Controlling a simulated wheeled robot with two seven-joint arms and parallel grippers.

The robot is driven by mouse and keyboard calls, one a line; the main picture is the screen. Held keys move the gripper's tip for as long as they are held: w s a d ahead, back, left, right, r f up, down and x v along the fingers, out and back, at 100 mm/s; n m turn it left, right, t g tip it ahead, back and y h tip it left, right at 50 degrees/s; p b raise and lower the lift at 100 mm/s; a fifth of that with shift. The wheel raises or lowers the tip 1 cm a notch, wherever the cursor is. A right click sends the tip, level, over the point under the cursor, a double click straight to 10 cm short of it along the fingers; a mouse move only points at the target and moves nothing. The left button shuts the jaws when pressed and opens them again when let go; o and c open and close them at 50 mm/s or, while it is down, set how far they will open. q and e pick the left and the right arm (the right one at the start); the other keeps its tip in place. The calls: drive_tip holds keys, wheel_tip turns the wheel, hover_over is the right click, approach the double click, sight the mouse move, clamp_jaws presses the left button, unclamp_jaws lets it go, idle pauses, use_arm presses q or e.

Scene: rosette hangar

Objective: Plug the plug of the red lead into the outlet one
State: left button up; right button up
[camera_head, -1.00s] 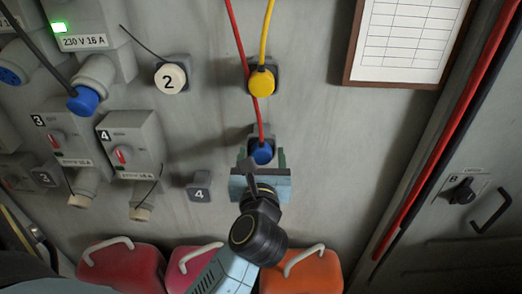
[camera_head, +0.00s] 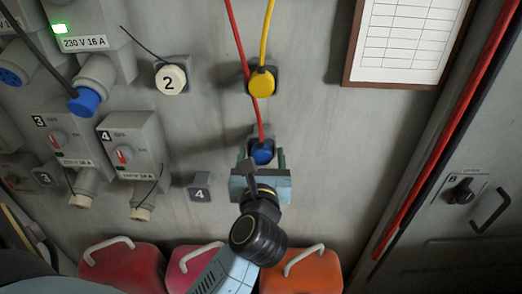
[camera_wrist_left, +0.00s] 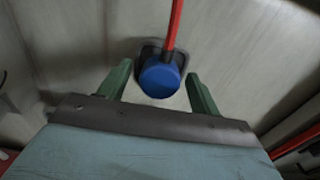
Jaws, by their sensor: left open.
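The red lead (camera_head: 238,45) hangs down the wall to a blue plug (camera_head: 262,154), which sits at a dark wall holder (camera_head: 261,131). My left gripper (camera_head: 262,160) is open, with its green fingers on either side of the blue plug. In the left wrist view the plug (camera_wrist_left: 160,80) lies between the two spread fingers, with visible gaps at both sides. Outlet one cannot be identified, as no number 1 shows. A grey outlet box marked 230 V 16 A (camera_head: 85,43) with a green light is at the upper left. My right gripper is not in view.
A yellow plug (camera_head: 262,83) on a yellow lead hangs above the blue plug. Outlet boxes 3 (camera_head: 63,139) and 4 (camera_head: 128,143) are at the left. Red (camera_head: 122,268) and orange (camera_head: 315,272) canisters stand below.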

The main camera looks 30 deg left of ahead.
sight(261, 159)
use_arm(q)
drive_tip(key=c, duration=1.3)
drive_tip(key=shift+b+v, duration=0.55)
drive_tip(key=shift+v, duration=2.45)
